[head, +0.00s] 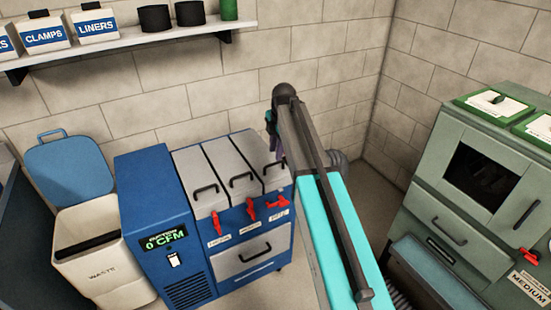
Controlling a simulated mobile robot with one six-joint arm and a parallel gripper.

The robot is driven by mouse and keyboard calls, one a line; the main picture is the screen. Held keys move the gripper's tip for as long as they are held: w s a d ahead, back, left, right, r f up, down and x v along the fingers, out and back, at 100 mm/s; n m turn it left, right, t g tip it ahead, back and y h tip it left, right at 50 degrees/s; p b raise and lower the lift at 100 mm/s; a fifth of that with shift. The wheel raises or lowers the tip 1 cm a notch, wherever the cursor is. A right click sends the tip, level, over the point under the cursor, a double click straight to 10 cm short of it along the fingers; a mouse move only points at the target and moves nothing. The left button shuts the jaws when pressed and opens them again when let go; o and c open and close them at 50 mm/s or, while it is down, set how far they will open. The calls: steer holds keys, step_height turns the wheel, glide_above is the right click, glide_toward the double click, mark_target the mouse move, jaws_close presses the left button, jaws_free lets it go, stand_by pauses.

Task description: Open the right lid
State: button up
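The blue cabinet (152,205) has three grey lids side by side on top, all lying shut. The right lid (250,157) has a black handle (275,167) at its front edge. Below it, the red lever (279,202) lies turned sideways. The red levers under the left lid (200,170) and middle lid (224,160) point downward. My arm reaches up just right of the cabinet. My gripper (274,140) shows only as a small dark part near the right lid's far right corner, mostly hidden by my arm. Its fingers cannot be made out.
A white waste bin (100,270) with its blue lid (70,168) raised stands left. A green cabinet (480,190) stands right. A shelf (130,38) with boxes and cans hangs on the back wall. Some bare floor (305,262) lies between the cabinets.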

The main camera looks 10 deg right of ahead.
mark_target(275, 164)
steer(key=shift+w+a+f+p, duration=0.1)
steer(key=shift+w+f+p, duration=0.15)
steer(key=shift+f, duration=1.05)
steer(key=shift+w+a+f+p, duration=0.15)
steer(key=shift+w+f, duration=0.1)
steer(key=shift+f, duration=1.05)
steer(key=shift+c, duration=0.3)
jaws_close()
